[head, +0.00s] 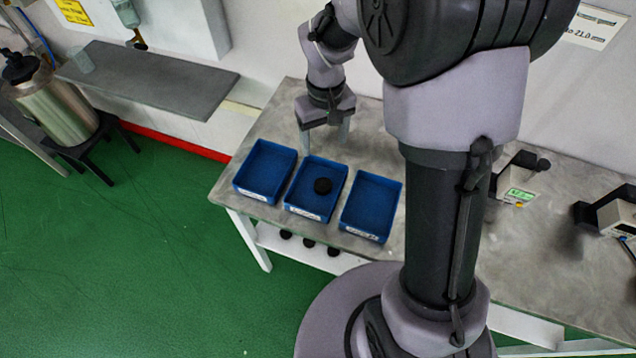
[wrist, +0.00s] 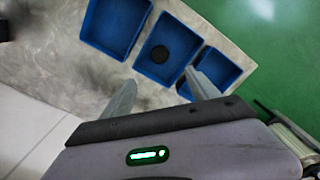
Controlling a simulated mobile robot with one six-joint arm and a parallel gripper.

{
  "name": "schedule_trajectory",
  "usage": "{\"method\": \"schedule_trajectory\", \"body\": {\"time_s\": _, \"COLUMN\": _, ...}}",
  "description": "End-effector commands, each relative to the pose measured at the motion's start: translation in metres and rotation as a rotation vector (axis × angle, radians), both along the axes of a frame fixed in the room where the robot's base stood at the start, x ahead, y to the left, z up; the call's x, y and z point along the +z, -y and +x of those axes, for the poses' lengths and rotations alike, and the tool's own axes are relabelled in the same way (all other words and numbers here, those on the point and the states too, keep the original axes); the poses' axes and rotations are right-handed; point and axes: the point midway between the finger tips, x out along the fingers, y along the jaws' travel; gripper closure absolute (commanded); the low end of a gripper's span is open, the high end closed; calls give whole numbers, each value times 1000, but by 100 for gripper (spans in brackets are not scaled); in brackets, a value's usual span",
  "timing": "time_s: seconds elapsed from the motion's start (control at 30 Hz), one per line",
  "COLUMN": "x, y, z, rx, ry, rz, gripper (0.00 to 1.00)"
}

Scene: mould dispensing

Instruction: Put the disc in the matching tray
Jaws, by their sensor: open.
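A black disc (head: 323,186) lies in the middle blue tray (head: 304,212) on the grey table. It also shows in the wrist view (wrist: 160,54), inside the middle tray (wrist: 150,72). A left blue tray (head: 262,194) and a right blue tray (head: 366,229) stand on either side, both empty. Each tray has a white label on its front edge, too small to read. My gripper (head: 326,140) is open and empty, above the table behind the trays. In the wrist view its two fingers (wrist: 160,92) are spread apart, and the disc lies beyond them.
The grey table (head: 378,142) has bare room behind the trays. Several black discs (head: 308,243) sit on the shelf under the table. Two devices, one with a green display (head: 520,196), stand at the right. A metal tank (head: 58,103) and grey wall shelf (head: 150,78) are left.

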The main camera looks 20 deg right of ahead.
Motion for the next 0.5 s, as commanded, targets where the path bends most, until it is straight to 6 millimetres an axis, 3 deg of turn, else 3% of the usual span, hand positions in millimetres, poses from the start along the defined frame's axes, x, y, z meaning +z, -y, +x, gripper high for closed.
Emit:
{"method": "schedule_trajectory", "body": {"time_s": 0.03, "x": 21, "y": 0, "z": 1, "rx": 0, "ry": 5, "rz": 0, "gripper": 31}}
{"method": "schedule_trajectory", "body": {"time_s": 0.2, "x": 63, "y": 0, "z": 0, "rx": 0, "ry": 2, "rz": -1, "gripper": 31}}
{"method": "schedule_trajectory", "body": {"time_s": 0.33, "x": 77, "y": 0, "z": 0, "rx": 0, "ry": 1, "rz": 0, "gripper": 31}}
{"method": "schedule_trajectory", "body": {"time_s": 0.5, "x": 81, "y": 0, "z": 0, "rx": 0, "ry": -1, "rz": 0, "gripper": 31}}
